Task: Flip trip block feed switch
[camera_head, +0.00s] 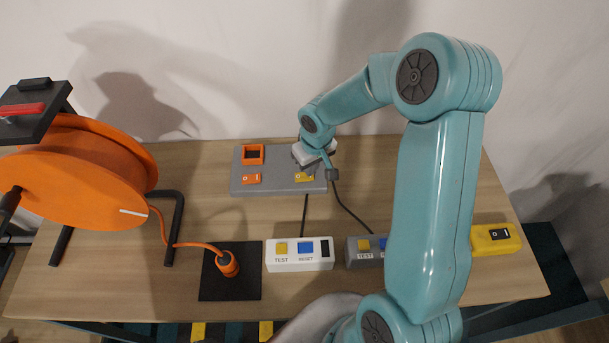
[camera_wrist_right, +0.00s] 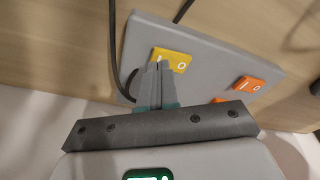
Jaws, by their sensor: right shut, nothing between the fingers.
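A grey switch panel (camera_head: 277,184) lies at the back of the wooden table. It carries an orange rocker switch (camera_head: 251,179) on the left and a yellow rocker switch (camera_head: 304,177) on the right. The right gripper (camera_head: 302,168) is over the panel's right side, at the yellow switch. In the right wrist view, its closed fingers (camera_wrist_right: 157,70) overlap the near edge of the yellow switch (camera_wrist_right: 178,61); whether they touch it I cannot tell. The orange switch (camera_wrist_right: 249,84) stands apart from them. The left gripper is out of view.
A white TEST/RESET block (camera_head: 299,264) and a grey one (camera_head: 356,245), partly behind my right arm, stand in front, with dark cables running to the panel. A yellow switch box (camera_head: 495,239) is at right. An orange cable reel (camera_head: 72,180) stands left, its plug (camera_head: 228,265) on a black plate (camera_head: 214,285).

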